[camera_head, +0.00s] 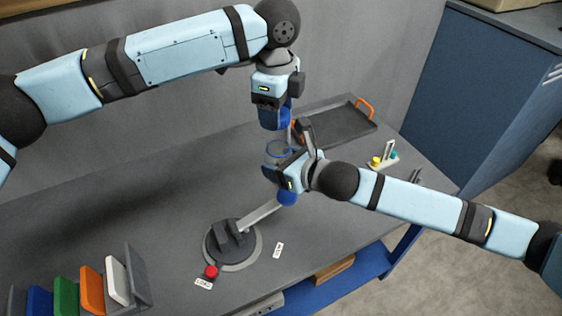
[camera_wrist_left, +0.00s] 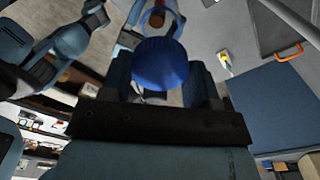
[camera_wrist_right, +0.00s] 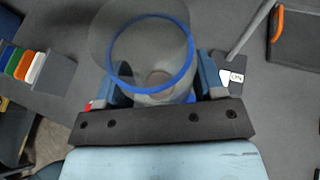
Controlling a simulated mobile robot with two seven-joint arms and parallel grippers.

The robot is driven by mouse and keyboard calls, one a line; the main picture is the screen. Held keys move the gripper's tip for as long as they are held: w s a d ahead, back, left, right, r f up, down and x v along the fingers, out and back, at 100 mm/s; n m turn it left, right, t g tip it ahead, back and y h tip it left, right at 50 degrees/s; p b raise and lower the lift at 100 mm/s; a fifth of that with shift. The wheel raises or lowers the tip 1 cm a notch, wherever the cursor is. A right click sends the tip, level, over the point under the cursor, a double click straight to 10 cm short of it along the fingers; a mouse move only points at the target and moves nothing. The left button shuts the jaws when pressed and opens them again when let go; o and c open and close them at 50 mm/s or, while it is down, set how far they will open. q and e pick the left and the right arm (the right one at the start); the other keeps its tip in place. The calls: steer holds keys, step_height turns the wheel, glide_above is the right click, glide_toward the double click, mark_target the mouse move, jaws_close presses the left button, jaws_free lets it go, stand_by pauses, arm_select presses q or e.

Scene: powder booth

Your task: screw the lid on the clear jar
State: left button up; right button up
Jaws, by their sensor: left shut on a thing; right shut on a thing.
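The blue lid (camera_head: 276,119) is held in my left gripper (camera_head: 272,112), above the clear jar (camera_head: 278,149). In the left wrist view the lid (camera_wrist_left: 160,63) sits between the two fingers, with the jar's blue ring (camera_wrist_left: 160,12) beyond it. The lid and jar are apart. My right gripper (camera_head: 283,168) is shut on the clear jar from the right side. In the right wrist view the see-through jar (camera_wrist_right: 150,52) with its blue ring stands between the fingers. The right gripper hides part of the jar in the head view.
A dark tray (camera_head: 335,127) with orange handles lies behind. A small stand (camera_head: 384,160) with yellow and teal parts is right of it. A round grey base (camera_head: 232,245) with a lever, a red button (camera_head: 211,271) and coloured upright pieces (camera_head: 92,285) are in front. The table's left middle is clear.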

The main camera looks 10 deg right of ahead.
mark_target(278, 135)
arm_select(q)
steer(key=shift+d+r, duration=0.1)
steer(key=shift+d, duration=0.05)
steer(key=shift+f, duration=2.05)
steer(key=shift+f, duration=0.85)
steer(key=shift+f, duration=0.35)
